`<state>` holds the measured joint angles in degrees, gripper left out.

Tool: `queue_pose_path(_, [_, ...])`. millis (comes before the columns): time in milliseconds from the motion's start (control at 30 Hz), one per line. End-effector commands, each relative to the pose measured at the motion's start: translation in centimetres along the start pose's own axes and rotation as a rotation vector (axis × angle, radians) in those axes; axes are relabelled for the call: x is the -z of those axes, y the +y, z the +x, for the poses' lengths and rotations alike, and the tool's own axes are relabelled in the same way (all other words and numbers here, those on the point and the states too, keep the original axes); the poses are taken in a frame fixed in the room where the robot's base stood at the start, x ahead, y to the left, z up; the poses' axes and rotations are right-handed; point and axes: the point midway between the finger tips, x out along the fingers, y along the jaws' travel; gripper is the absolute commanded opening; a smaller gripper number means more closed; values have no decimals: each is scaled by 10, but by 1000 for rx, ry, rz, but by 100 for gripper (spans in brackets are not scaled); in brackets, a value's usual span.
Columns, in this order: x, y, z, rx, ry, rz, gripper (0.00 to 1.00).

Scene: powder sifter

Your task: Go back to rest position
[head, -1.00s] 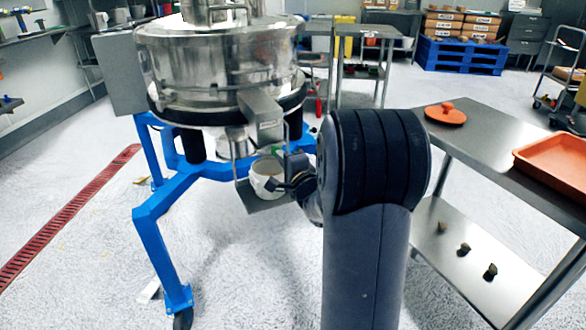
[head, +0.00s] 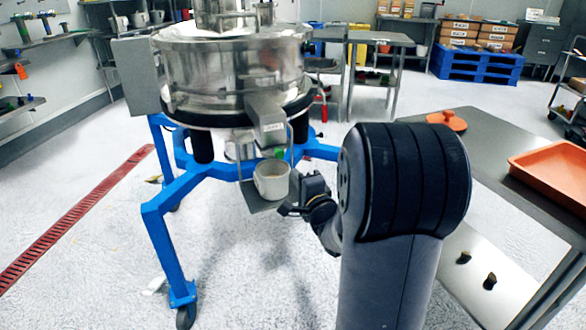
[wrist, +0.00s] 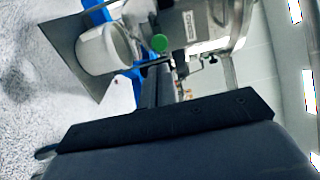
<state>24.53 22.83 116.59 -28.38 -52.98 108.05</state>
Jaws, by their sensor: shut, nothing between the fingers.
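My gripper (head: 290,211) is shut and empty, just right of and below the white cup in the head view, apart from it. The white cup (head: 271,184) stands upright on a small metal shelf (head: 262,206) under the outlet of the steel sifter (head: 230,70). In the wrist view the cup (wrist: 97,50) sits on the grey shelf plate (wrist: 62,38), with a green knob (wrist: 159,43) beside it. My arm hides part of the floor and the side table.
The sifter stands on a blue wheeled frame (head: 165,245). A steel table (head: 500,150) at right holds an orange lid (head: 447,120) and an orange tray (head: 555,172). Dark pieces (head: 490,281) lie on its lower shelf. Floor is open at left and centre.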

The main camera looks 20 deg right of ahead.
Motion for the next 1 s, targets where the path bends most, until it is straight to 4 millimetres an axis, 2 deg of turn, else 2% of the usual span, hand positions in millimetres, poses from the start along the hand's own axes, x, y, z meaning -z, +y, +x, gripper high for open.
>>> queue_pose_path(200, [1,-1,-36,-1,2,-1,0])
queue_pose_path(400, [0,0,-49,0,1,0,0])
queue_pose_path(767, [0,0,-49,-1,0,0,0])
queue_pose_path(867, [0,1,-44,0,-2,-1,0])
queue_pose_path(1000, [0,2,-26,0,-3,-1,0])
